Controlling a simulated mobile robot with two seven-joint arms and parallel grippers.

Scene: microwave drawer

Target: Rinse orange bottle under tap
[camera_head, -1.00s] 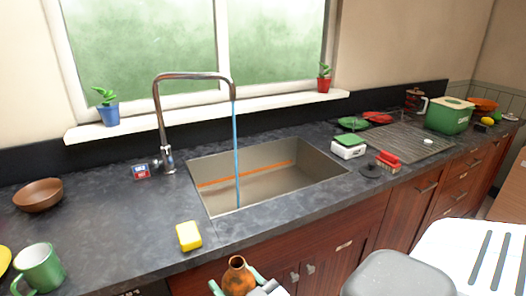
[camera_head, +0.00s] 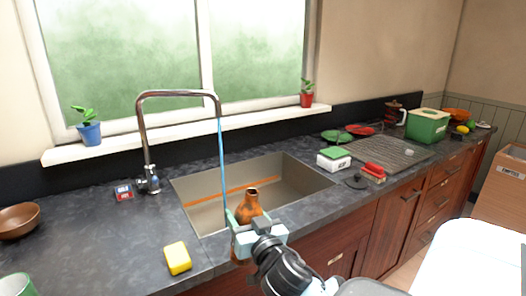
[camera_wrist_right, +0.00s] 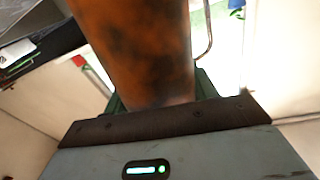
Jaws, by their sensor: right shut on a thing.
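The orange bottle (camera_head: 249,205), with dark stains, is upright in my right gripper (camera_head: 247,222) at the front edge of the sink. The gripper is shut on it; the right wrist view shows the bottle (camera_wrist_right: 135,45) close up between the fingers. The chrome tap (camera_head: 146,130) stands behind the sink (camera_head: 300,172), its neck arching over the basin. A blue stream of water (camera_head: 222,150) falls from the spout, just left of the bottle's neck in the picture. I cannot tell how far in depth the bottle is from the stream. My left gripper is not in view.
A yellow sponge (camera_head: 177,258) lies on the counter left of the sink. Right of it are a white box with green top (camera_head: 334,159), a red brush (camera_head: 374,170) and a drying rack (camera_head: 400,153). Plants (camera_head: 89,130) stand on the windowsill.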

